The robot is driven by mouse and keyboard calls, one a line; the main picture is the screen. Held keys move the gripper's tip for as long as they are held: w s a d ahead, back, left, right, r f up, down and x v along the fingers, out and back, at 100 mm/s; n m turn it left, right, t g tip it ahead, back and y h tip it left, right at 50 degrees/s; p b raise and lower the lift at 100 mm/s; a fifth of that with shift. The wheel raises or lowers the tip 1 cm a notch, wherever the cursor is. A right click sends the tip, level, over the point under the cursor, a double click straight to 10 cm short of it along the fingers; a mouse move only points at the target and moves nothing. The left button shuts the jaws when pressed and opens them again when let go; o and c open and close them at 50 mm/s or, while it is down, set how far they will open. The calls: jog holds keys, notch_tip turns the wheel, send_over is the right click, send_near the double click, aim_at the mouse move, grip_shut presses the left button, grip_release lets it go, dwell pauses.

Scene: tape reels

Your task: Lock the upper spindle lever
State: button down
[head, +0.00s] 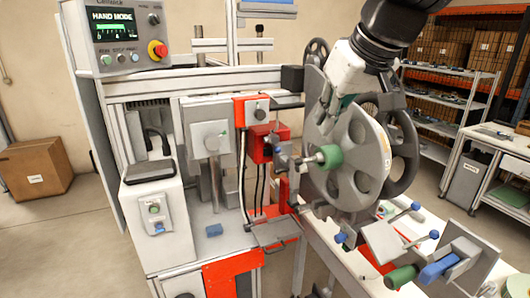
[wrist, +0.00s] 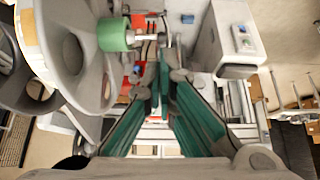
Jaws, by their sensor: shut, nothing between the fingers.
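A large grey reel (head: 345,185) stands upright on the upper spindle, with a green hub (head: 328,157) at its centre. The hub also shows in the wrist view (wrist: 115,34) at upper left. A pale spindle end (head: 307,161) sticks out of the hub to the left, with small metal parts and a blue-tipped piece (head: 276,148) near it. I cannot tell for certain which part is the lever or whether it is locked. My gripper (head: 326,122) is above the hub, in front of the reel's upper face. Its green-padded fingers (wrist: 164,75) converge, shut and empty, to the right of the hub.
A second dark reel (head: 403,150) stands behind the first. Blue-tipped handles (head: 413,207) and a green roller (head: 401,277) stand at the lower right. A red box (head: 262,143) and cables are left of the spindle. The control panel (head: 125,35) reads HAND MODE.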

aim_at(301, 161)
jog(key=p+x, duration=0.1)
jog(key=x, duration=1.1)
jog(key=shift+s, duration=0.1)
jog(key=shift+f, duration=0.1)
